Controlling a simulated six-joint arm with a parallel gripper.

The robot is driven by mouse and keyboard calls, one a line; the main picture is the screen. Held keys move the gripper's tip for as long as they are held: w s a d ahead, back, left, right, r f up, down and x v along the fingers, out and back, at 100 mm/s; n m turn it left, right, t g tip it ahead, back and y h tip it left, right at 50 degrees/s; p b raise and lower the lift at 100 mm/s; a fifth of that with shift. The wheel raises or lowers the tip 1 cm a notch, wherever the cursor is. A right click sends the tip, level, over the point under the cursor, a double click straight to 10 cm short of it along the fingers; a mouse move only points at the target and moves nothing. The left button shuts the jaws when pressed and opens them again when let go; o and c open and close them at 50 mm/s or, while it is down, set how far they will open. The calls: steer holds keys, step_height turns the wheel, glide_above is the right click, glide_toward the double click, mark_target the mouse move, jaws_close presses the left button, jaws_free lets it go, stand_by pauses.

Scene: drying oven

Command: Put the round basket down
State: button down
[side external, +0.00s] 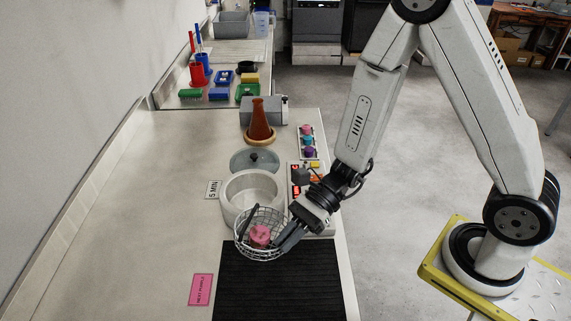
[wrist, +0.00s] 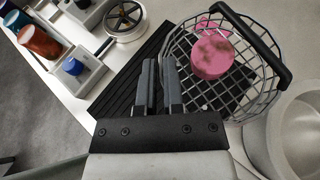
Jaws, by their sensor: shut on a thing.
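The round basket (side external: 246,250) is an open wire mesh bowl with a dark grip bar on its rim; it also shows in the wrist view (wrist: 262,98). A pink round piece (side external: 260,234) with darker blotches lies inside it; it shows in the wrist view too (wrist: 211,55). My gripper (side external: 283,240) is shut on the basket's right side in the side view. In the wrist view its two dark fingers (wrist: 161,85) are close together beside the mesh; the exact contact is hard to see. The basket is over the far edge of the black ribbed mat (side external: 280,285); its height is unclear.
A pale round pot (side external: 236,205) stands just behind the basket, with a grey lid (side external: 254,160) beyond. A control panel (side external: 322,222) is right of the pot. A pink card (side external: 201,290) lies left of the mat. Most of the mat is bare.

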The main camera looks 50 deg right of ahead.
steer(key=w+d+r+m+t+h, duration=0.2)
steer(key=w+d+r+m+t, duration=0.3)
steer(key=w+d, duration=0.3)
steer(key=w+r, duration=0.1)
steer(key=w, duration=0.3)
steer(key=shift+w+d+m, duration=0.3)
steer(key=shift+d+m, duration=0.05)
steer(key=shift+m, duration=0.05)
steer(key=shift+f, duration=2.15)
steer(key=shift+f, duration=1.75)
steer(key=shift+f, duration=0.5)
steer(key=c, duration=0.7)
jaws_free()
steer(key=shift+c, duration=0.2)
